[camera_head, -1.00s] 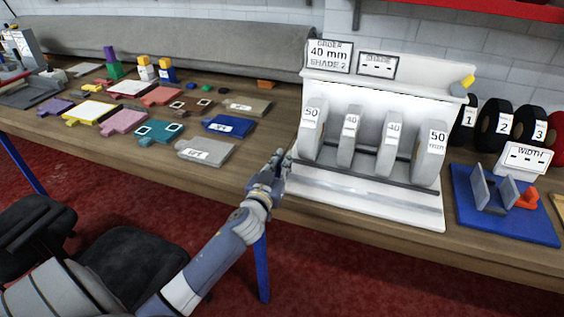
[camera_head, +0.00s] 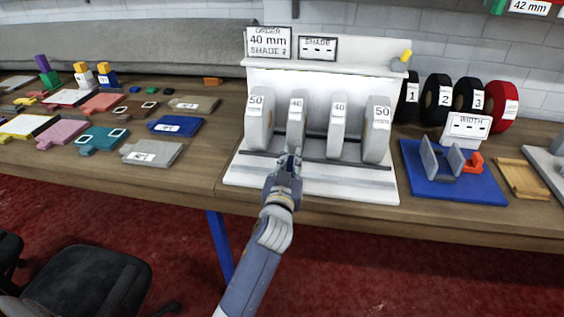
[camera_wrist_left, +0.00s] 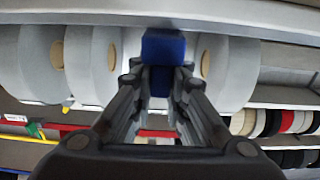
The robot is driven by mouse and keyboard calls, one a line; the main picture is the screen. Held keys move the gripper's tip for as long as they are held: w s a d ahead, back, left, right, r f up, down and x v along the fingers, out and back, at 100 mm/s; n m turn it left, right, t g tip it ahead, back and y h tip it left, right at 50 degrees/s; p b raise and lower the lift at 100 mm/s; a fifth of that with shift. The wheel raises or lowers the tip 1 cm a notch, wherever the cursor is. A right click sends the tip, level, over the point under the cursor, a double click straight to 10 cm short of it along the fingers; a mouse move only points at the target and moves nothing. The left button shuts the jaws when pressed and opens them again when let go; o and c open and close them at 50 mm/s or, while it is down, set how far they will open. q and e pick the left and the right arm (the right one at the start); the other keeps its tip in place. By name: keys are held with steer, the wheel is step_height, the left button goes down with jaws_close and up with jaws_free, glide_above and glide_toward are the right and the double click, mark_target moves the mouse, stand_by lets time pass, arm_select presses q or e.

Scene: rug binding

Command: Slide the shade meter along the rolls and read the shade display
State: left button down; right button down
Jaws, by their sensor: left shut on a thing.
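The white rack (camera_head: 310,184) holds several upright grey rolls, labelled 50, 40, 40 and 50, such as the second roll (camera_head: 297,122). The shade display (camera_head: 317,48) on top shows only dashes. My left gripper (camera_head: 288,160) is at the dark rail in front of the second roll. In the left wrist view, its fingers (camera_wrist_left: 162,78) are shut on a blue block (camera_wrist_left: 163,46). I cannot tell if this block is part of the shade meter; the gripper hides it in the head view. My right gripper is not in view.
The order sign (camera_head: 268,42) reads 40 mm, shade 2. A yellow-tipped part (camera_head: 404,58) sits at the rack's top right. Numbered rolls (camera_head: 438,102), a width display (camera_head: 466,127) and a blue base (camera_head: 450,186) stand right; coloured pieces lie left.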

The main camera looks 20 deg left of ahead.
mark_target(289, 166)
arm_select(q)
steer(key=shift+a, duration=0.1)
steer(key=c, duration=1.6)
jaws_free()
steer(key=shift+o, duration=0.2)
steer(key=shift+v, duration=3.8)
